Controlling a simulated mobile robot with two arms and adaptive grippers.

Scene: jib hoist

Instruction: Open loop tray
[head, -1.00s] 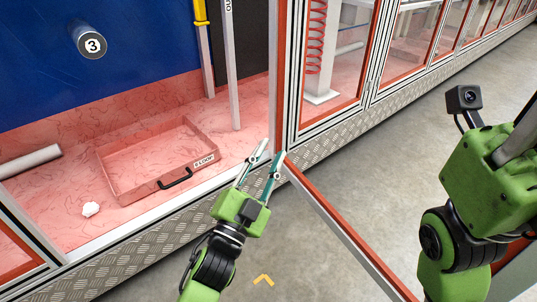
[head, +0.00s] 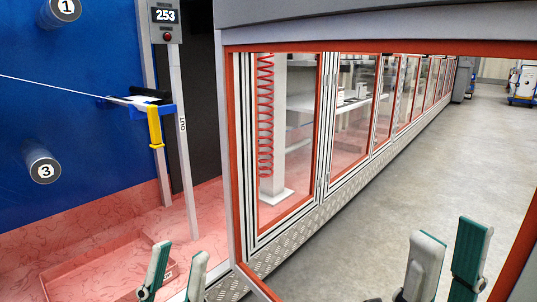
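The loop tray (head: 72,272) is a shallow pink tray on the pink floor of the bay, at the lower left of the head view. Its front side is cut off by the frame edge and partly hidden by my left gripper; its handle is out of sight. My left gripper (head: 174,272) is at the bottom edge, just right of the tray, its two fingertips apart and nothing seen between them. My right gripper (head: 446,262) is at the lower right, far from the tray, its fingertips apart and nothing seen between them.
A glass door with a red frame (head: 228,150) stands open right of the bay. A grey post (head: 184,160) with a display reading 253 (head: 165,16), a yellow handle (head: 155,128) and numbered cylinders (head: 43,168) are by the blue wall. Grey floor (head: 400,170) is free at right.

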